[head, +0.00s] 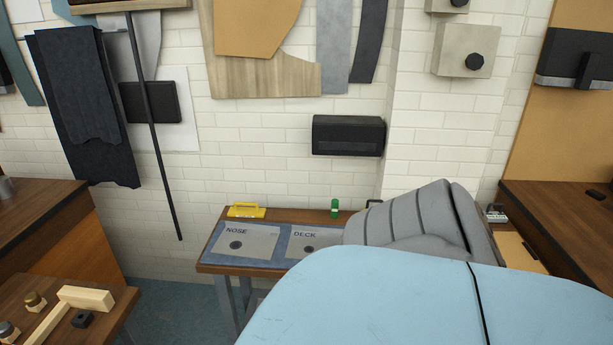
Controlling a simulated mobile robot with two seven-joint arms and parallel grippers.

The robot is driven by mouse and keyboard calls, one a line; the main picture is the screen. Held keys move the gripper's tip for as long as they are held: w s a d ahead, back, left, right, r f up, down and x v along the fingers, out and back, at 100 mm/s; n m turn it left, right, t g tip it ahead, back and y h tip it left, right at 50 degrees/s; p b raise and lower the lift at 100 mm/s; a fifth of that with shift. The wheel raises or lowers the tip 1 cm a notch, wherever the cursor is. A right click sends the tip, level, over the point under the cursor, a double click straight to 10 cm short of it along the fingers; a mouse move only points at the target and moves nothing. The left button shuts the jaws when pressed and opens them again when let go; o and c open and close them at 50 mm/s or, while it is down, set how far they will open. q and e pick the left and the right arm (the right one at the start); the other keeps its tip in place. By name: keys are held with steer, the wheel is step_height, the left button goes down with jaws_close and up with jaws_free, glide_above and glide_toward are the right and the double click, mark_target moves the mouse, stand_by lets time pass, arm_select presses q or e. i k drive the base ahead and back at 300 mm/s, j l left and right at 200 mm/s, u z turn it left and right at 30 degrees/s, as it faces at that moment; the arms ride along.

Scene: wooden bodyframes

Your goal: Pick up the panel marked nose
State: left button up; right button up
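A flat light-grey panel marked NOSE (255,240) lies on a blue-grey mat (213,252) on a wooden-topped bench (236,269) against the back wall. It has a dark round spot or knob at its lower left. A similar panel marked DECK (299,248) lies to its right, its right part hidden behind a grey ribbed seat. Neither of my grippers is in view, and nothing touches the visible part of the NOSE panel.
A large light-blue curved body (400,305) fills the lower right foreground, with the grey seat (400,220) behind it. A yellow tool (246,210) and a green item (335,207) stand behind the panels. A wooden table (110,300) holds a mallet (85,297) at lower left. Floor shows between.

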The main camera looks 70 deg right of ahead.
mark_target(259, 241)
steer(key=z, duration=2.1)
